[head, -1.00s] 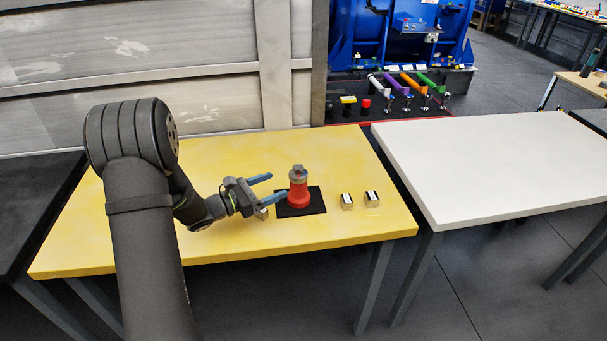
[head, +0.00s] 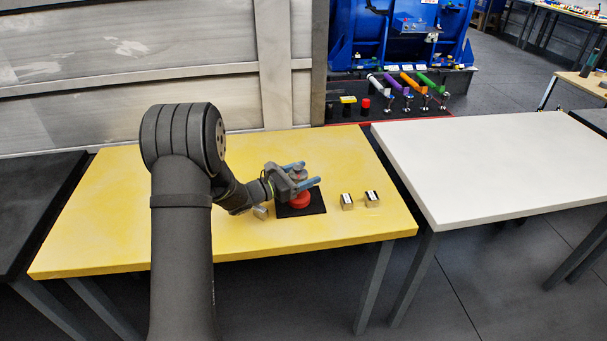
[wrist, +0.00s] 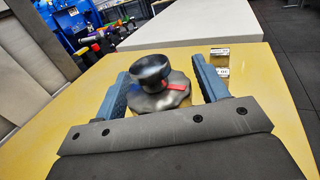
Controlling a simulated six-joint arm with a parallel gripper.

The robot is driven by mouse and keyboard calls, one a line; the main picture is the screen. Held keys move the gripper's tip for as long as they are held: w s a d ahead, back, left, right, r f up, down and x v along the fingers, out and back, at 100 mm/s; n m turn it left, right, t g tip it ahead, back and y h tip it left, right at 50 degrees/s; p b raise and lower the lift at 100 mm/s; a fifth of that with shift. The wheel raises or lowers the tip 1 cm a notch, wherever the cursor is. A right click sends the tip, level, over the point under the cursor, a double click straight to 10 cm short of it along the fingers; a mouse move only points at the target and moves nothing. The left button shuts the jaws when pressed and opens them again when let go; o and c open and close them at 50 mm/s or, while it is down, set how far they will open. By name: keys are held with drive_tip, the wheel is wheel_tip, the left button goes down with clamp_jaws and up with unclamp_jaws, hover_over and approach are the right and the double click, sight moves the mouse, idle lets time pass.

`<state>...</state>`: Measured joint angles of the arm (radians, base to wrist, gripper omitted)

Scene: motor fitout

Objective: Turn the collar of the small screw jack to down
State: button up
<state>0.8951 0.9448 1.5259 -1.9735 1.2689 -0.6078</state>
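The small screw jack has a red body (head: 299,200) and stands upright on a black mat (head: 312,208) on the yellow table. In the wrist view its dark round top (wrist: 150,68) and grey scalloped collar (wrist: 160,97) show, with a red mark on the collar's right side. My gripper (head: 305,173) is open, with one blue finger on each side of the collar. In the wrist view a gap shows at the right finger (wrist: 208,80); whether the left finger (wrist: 116,97) touches the collar I cannot tell. The jack's red body is hidden in that view.
Two small labelled metal blocks (head: 347,201) (head: 372,198) stand right of the mat, and another block (head: 261,212) lies left of it by my wrist. A white table (head: 490,165) adjoins on the right. The yellow table's left part is clear.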

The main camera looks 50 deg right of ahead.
drive_tip(key=c, duration=0.8)
drive_tip(key=shift+o, duration=0.2)
drive_tip(key=shift+w+n+t+h, duration=0.1)
drive_tip(key=shift+n+t+h, duration=0.3)
drive_tip(key=shift+n+t, duration=0.7)
drive_tip(key=o, duration=1)
drive_tip(key=shift+a, duration=0.1)
drive_tip(key=v, duration=1.7)
drive_tip(key=shift+a+r, duration=0.1)
drive_tip(key=shift+a, duration=0.05)
